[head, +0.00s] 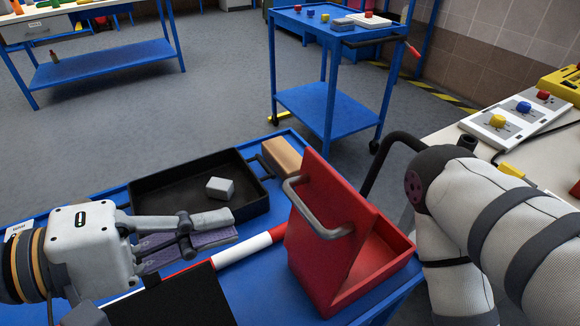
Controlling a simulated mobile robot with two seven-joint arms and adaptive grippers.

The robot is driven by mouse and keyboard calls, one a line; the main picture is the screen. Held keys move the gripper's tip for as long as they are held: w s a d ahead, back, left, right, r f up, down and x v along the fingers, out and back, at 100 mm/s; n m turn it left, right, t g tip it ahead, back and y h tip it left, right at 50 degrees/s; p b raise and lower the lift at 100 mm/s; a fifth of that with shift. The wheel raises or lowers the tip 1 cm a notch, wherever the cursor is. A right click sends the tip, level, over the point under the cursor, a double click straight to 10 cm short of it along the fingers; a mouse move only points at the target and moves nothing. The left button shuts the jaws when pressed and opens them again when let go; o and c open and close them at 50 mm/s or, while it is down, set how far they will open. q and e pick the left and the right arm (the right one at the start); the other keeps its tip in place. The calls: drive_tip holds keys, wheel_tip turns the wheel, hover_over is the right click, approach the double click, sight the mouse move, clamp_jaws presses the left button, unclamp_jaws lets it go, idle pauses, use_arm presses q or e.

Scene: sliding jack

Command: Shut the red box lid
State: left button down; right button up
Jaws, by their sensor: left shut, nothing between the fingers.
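The red box (377,262) stands at the right side of the blue table. Its red lid (329,228) is raised steeply and leans a little back to the left, with a grey bar handle (316,212) on its outer face. My left gripper (233,226) is shut and empty, left of the lid and apart from it, over the table. My right arm comes in from the right beside the box; its gripper does not show.
A black tray (160,205) holding a white block (220,188) lies behind my left gripper. A tan block (281,156) sits behind the lid. A red-and-white bar (245,248) and a black panel (180,302) lie left of the box. A blue cart (330,108) stands beyond.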

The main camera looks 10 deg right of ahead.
use_arm(q)
drive_tip(key=w+r, duration=0.2)
approach(323, 170)
drive_tip(key=shift+t, duration=0.3)
drive_tip(key=x, duration=0.7)
drive_tip(key=shift+s+f+b, duration=0.15)
drive_tip(key=shift+b, duration=0.2)
use_arm(e)
drive_tip(key=shift+s+f, duration=0.3)
drive_tip(key=shift+f, duration=0.25)
use_arm(q)
drive_tip(key=shift+d, duration=0.1)
